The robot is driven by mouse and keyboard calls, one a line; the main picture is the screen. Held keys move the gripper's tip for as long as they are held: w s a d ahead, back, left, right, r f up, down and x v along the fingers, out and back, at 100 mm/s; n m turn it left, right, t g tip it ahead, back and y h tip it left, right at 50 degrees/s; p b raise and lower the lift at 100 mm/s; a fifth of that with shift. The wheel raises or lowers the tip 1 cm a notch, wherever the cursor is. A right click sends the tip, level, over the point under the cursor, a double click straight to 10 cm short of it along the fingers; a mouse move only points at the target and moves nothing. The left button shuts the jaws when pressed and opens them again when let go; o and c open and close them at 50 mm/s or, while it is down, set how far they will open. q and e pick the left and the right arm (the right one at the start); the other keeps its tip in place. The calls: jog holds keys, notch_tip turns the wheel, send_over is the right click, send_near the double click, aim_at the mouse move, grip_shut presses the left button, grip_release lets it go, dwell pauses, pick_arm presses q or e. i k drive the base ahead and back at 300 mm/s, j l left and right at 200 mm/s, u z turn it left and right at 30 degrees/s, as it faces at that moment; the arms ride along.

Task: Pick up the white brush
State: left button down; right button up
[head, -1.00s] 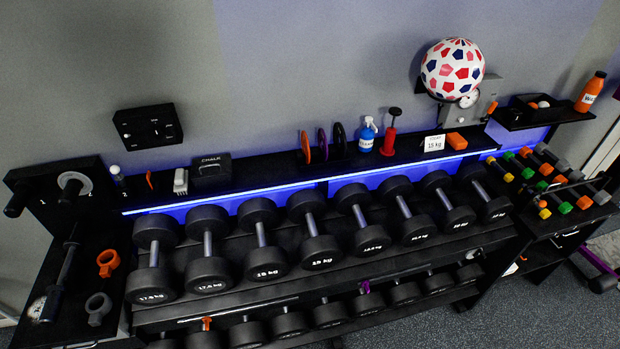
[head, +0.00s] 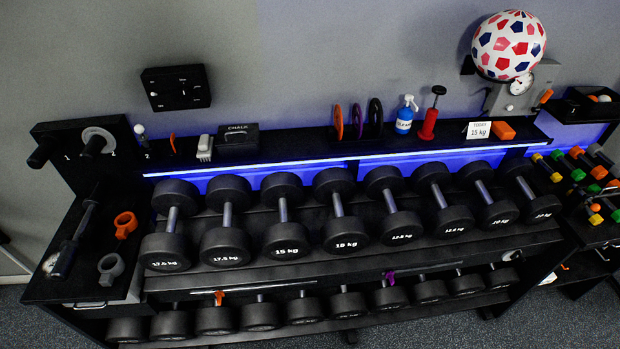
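The white brush (head: 205,147) stands on the black shelf above the dumbbell rack, toward its left end. It is small and pale, with a black chalk box (head: 238,143) close on its right and an orange clip-like item (head: 173,143) on its left. Nothing covers the brush. Neither of my grippers shows in the head view.
The shelf (head: 300,157) runs behind two rows of dumbbells (head: 287,213). A blue spray bottle (head: 405,115), a red pump (head: 431,118) and colored discs (head: 357,121) stand farther right. A left side table (head: 75,292) holds orange and grey collars.

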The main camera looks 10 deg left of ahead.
aim_at(205, 145)
jog(key=u, duration=1.75)
jog(key=z, duration=0.25)
